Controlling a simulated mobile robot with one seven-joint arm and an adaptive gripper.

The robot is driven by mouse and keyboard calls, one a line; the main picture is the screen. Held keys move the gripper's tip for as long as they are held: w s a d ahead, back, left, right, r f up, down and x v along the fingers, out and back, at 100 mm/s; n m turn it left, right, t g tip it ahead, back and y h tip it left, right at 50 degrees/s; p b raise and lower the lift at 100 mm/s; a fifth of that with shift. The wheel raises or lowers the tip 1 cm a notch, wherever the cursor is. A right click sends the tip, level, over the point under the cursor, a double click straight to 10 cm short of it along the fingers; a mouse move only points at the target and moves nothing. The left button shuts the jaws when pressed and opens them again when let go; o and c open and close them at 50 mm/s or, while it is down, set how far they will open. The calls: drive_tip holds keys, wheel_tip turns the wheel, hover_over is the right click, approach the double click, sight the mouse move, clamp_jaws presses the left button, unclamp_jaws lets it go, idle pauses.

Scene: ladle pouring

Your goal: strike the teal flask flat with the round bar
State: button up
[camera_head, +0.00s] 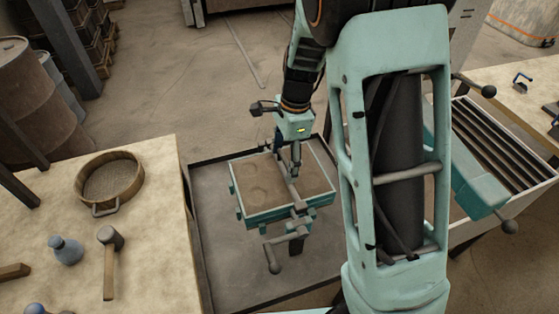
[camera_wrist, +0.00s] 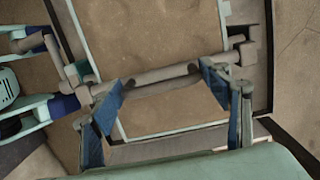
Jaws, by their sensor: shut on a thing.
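The teal flask (camera_head: 262,216) is an open rectangular frame filled with brown sand, standing in the dark tray. In the wrist view its sand (camera_wrist: 150,35) fills much of the picture. The sand left of the bar shows shallow round marks in the head view. The grey round bar (camera_wrist: 160,78) lies across the flask, with thicker collars towards its ends; it also shows in the head view (camera_head: 292,188). My gripper (camera_head: 287,160) is over the flask, shut on the bar, its blue-padded fingers (camera_wrist: 160,77) at the bar. I cannot tell whether the bar touches the sand.
A dark tray (camera_head: 215,270) surrounds the flask. On the table at left are a round sieve (camera_head: 141,184), a mallet (camera_head: 110,262) and a blue-grey bottle (camera_head: 66,251). At right stand a slatted bin (camera_head: 515,158) and another table. A grey crank-like handle (camera_head: 273,257) sticks out in front of the flask.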

drive_tip(key=shift+w+d, duration=0.2)
drive_tip(key=shift+d, duration=0.45)
drive_tip(key=shift+w+d, duration=0.25)
drive_tip(key=shift+d, duration=0.45)
drive_tip(key=shift+w+d, duration=0.2)
drive_tip(key=shift+d, duration=0.45)
drive_tip(key=shift+w+d+f, duration=0.1)
drive_tip(key=shift+w+d, duration=0.05)
drive_tip(key=shift+d, duration=0.8)
drive_tip(key=shift+w+d, duration=0.15)
drive_tip(key=shift+d, duration=0.8)
drive_tip(key=shift+w+d, duration=0.2)
drive_tip(key=shift+d, duration=0.55)
drive_tip(key=shift+w+d, duration=0.2)
drive_tip(key=shift+d, duration=0.55)
drive_tip(key=shift+r, duration=0.2)
wheel_tip(320, 180, up, 7)
drive_tip(key=p, duration=0.6)
drive_tip(key=shift+f, duration=0.2)
drive_tip(key=b, duration=0.3)
hover_over(317, 166)
drive_tip(key=shift+w+d+f, duration=0.1)
drive_tip(key=shift+d+f, duration=0.1)
drive_tip(key=shift+f, duration=1.05)
drive_tip(key=shift+w+d+f, duration=0.1)
drive_tip(key=shift+d+f, duration=0.1)
drive_tip(key=shift+f, duration=1)
drive_tip(key=shift+f+b, duration=0.7)
drive_tip(key=shift+f, duration=0.3)
